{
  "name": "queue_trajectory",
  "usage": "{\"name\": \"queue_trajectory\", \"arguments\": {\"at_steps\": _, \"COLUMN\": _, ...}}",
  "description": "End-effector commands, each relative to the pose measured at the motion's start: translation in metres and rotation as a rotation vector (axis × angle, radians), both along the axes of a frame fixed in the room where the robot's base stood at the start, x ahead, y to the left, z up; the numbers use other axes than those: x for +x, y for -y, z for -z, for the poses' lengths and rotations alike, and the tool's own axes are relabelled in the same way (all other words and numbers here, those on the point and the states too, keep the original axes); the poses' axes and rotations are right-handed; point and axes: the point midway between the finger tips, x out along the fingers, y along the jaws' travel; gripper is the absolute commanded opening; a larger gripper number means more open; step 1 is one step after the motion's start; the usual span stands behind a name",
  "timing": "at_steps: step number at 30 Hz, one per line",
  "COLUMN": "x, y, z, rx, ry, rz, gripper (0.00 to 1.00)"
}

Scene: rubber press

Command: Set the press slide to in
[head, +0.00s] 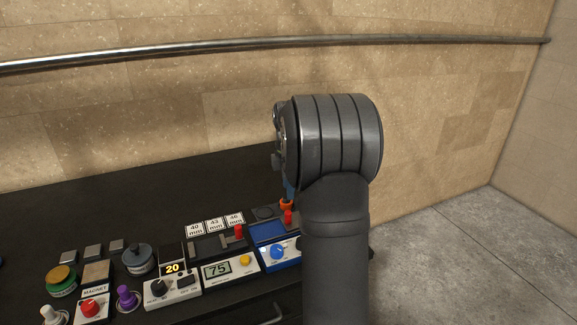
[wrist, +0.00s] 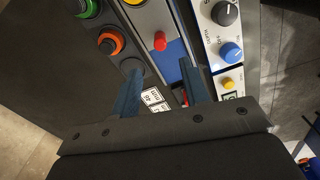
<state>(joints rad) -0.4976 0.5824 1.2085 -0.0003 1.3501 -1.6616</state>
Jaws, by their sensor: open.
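A red slide knob (head: 288,217) stands on the blue-topped unit (head: 268,232) at the right end of the control row. In the wrist view a red knob (wrist: 160,41) sits on a pale strip beside a blue plate (wrist: 172,62). My gripper (wrist: 160,66) is open, with its two blue fingers apart and nothing held. The red knob shows beyond the gap between the fingers, apart from them as far as I can see. In the head view my arm hides most of the gripper; a bit of blue finger shows above the red knob. No in or out marking is readable.
Another red slide knob (head: 238,231) stands left, below the 40, 43 and 46 mm labels (head: 214,224). An orange ring button (wrist: 111,41) and a blue dial (wrist: 231,52) flank the knob. Several other controls fill the left. The table (head: 130,205) behind is bare.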

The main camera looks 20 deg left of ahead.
Motion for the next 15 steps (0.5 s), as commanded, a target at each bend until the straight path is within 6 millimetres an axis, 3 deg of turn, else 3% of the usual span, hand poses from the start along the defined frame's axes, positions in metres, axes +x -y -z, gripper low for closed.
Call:
{"name": "queue_trajectory", "arguments": {"at_steps": 6, "x": 0.000, "y": 0.000, "z": -0.046, "rx": 0.002, "ry": 0.002, "rz": 0.000, "gripper": 0.41}}
{"name": "queue_trajectory", "arguments": {"at_steps": 15, "x": 0.000, "y": 0.000, "z": -0.069, "rx": 0.000, "ry": 0.000, "rz": 0.000, "gripper": 0.41}}
